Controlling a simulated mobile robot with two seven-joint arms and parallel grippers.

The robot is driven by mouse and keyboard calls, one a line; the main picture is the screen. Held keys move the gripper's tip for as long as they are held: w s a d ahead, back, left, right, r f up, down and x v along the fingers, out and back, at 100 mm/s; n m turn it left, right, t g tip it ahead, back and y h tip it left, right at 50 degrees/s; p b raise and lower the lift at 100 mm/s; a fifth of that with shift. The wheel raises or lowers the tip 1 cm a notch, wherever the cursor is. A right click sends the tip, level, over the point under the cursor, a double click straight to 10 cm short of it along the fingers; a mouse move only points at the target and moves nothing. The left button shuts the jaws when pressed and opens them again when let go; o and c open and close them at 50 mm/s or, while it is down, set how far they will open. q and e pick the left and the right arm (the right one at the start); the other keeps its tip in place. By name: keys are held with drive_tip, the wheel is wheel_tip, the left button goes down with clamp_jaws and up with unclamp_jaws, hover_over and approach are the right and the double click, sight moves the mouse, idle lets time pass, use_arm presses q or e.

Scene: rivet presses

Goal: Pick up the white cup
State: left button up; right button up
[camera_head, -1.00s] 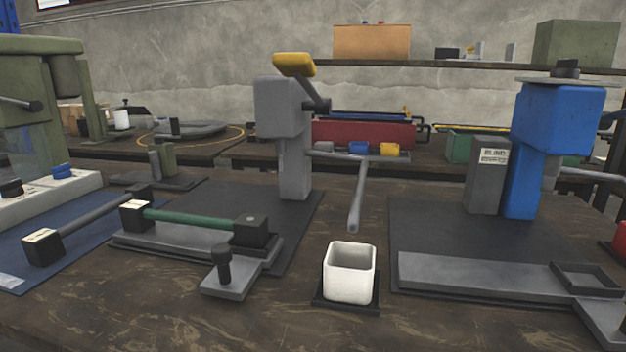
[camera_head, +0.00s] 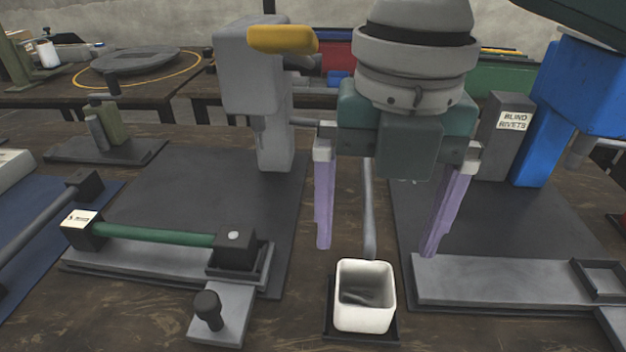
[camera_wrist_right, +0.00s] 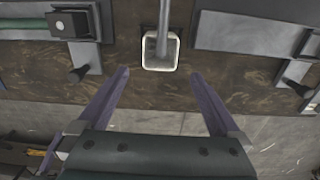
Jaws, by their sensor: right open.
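The white cup (camera_head: 364,312) is a square, open-topped cup standing upright on a small dark square base on the bench, near its front edge. It also shows in the right wrist view (camera_wrist_right: 160,67), top centre, beyond the fingertips. My right gripper (camera_head: 375,250) is open and empty, its two long purple fingers pointing down, spread wider than the cup. In the head view the fingertips appear above and behind the cup, apart from it. In the right wrist view the gripper (camera_wrist_right: 158,72) has its fingers on either side below the cup. My left gripper is out of view.
A blue press (camera_head: 560,110) with a "blind rivets" box (camera_head: 507,130) stands right. A green-handled bar (camera_head: 155,235) lies left.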

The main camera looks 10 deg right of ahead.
sight(366, 284)
wheel_tip(366, 284, down, 4)
drive_tip(key=shift+s+d+f+b, duration=0.1)
drive_tip(key=shift+f+b, duration=0.05)
drive_tip(key=shift+b, duration=0.35)
drive_tip(key=f, duration=0.3)
drive_tip(key=f+b, duration=0.1)
drive_tip(key=f, duration=0.1)
drive_tip(key=shift+w+f, duration=0.2)
drive_tip(key=shift+w, duration=0.2)
drive_tip(key=c, duration=1.2)
drive_tip(key=shift+c, duration=0.2)
drive_tip(key=shift+r, duration=0.1)
